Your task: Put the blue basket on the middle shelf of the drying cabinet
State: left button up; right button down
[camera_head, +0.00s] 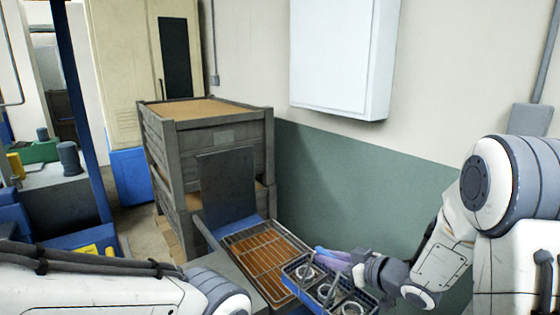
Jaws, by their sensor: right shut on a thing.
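The blue basket (328,290) is a small wire basket with several metal rings in it, at the lower middle of the head view. My right gripper (346,259) is shut on it at its upper edge, by a bluish-purple part. The basket is over or just beside the near right end of a wire-rack tray (268,255); I cannot tell whether it touches it. My left arm crosses the lower left corner, and its gripper is out of view. No drying cabinet with an open middle shelf can be made out.
Stacked grey wooden crates (222,135) stand behind the tray, with a dark upright panel (227,188) before them. A white box (340,55) hangs on the wall. A tall cream cabinet (148,60) stands at the back left. A cluttered bench is at the left.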

jog(key=s+d+f+n+g+y, duration=0.1)
jog(key=s+d+f, duration=0.2)
jog(key=f, duration=0.6)
jog(key=s+d+f+n+g+y, duration=0.1)
jog(key=s+d+f+n, duration=0.1)
jog(key=s+f, duration=0.4)
notch_tip(320, 180, down, 3)
jog(key=shift+d+r+g+y, duration=0.1)
jog(key=shift+d+g+y, duration=0.2)
jog(key=shift+d, duration=0.55)
jog(key=shift+s, duration=0.2)
